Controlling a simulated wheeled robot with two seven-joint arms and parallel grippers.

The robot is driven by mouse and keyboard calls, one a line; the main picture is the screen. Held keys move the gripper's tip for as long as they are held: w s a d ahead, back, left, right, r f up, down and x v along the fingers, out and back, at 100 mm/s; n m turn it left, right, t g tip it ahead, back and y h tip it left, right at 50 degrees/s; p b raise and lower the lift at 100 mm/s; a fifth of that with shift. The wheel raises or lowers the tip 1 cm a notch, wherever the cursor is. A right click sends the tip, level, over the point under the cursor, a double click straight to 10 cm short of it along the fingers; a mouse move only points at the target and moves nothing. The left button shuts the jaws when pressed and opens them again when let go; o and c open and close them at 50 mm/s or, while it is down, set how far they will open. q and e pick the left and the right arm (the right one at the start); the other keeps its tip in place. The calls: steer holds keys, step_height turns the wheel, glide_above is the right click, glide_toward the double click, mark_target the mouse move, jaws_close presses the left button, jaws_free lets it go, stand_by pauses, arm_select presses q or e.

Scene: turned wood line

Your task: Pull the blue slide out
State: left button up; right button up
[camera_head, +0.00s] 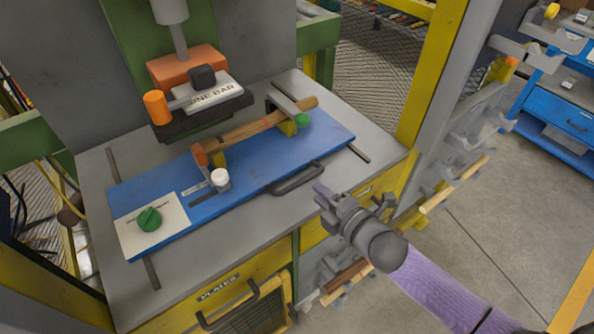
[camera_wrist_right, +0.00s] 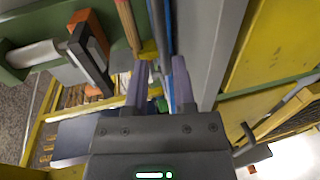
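The blue slide (camera_head: 255,182) is a flat blue board lying on the grey machine table, with a dark bar handle (camera_head: 297,180) along its front edge. It shows nearly edge-on in the right wrist view (camera_wrist_right: 168,50). A wooden bar (camera_head: 250,133) rests in yellow supports on the slide. My right gripper (camera_head: 321,194) is just in front and to the right of the handle, with a small gap between them in the head view. Its two purple-grey fingers stand apart in the right wrist view (camera_wrist_right: 160,80), with nothing clearly gripped. My left gripper is not in view.
The slide carries a white panel with a green knob (camera_head: 149,219), a white knob (camera_head: 219,177) and a green ball (camera_head: 302,119). An orange and grey press head (camera_head: 190,75) hangs over it. A yellow frame post (camera_head: 430,70) stands at right.

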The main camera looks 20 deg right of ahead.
mark_target(305, 182)
steer(key=b+x, duration=0.1)
steer(key=x, duration=0.4)
steer(key=shift+w+f, duration=0.15)
steer(key=shift+f, duration=0.05)
steer(key=shift+w+a+b, duration=0.2)
steer(key=shift+w+b, duration=0.1)
steer(key=shift+w, duration=0.3)
jaws_close()
stand_by(0.6)
